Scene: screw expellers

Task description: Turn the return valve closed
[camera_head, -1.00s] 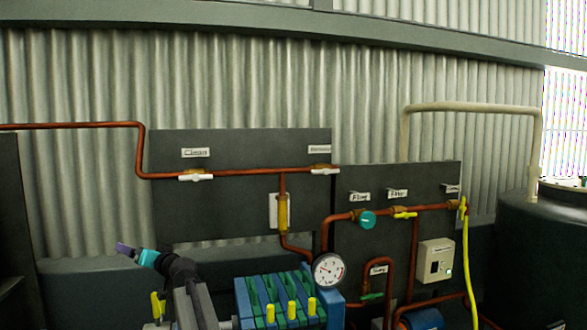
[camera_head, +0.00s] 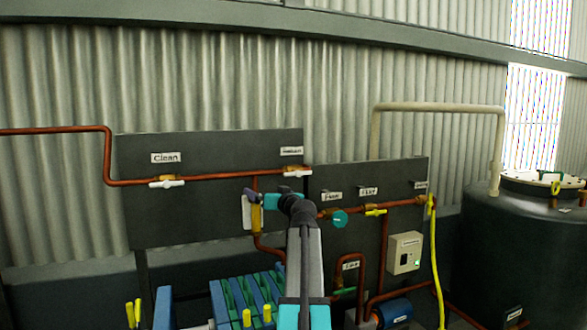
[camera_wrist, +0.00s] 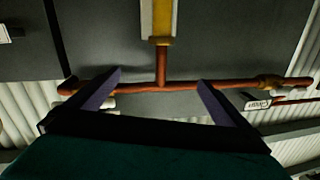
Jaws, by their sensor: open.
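The return valve (camera_head: 298,172) has a white lever lying along the copper pipe at the right end of the upper dark panel, under a small label (camera_head: 292,151). My gripper (camera_head: 250,194) is in front of the panel, left of and below that valve in the head view. In the inverted wrist view my open gripper (camera_wrist: 160,77) has its two purple fingers spread, with nothing held between them. The copper pipe and its tee show between the fingers. The left finger partly covers the return valve's white lever (camera_wrist: 105,102).
The Clean valve (camera_head: 167,182) has a similar white lever on the left. A yellow sight glass (camera_head: 256,215) hangs below the pipe. The lower panel bears a teal knob (camera_head: 340,218), a yellow lever (camera_head: 375,212) and a control box (camera_head: 404,253). A dark tank (camera_head: 515,245) stands right.

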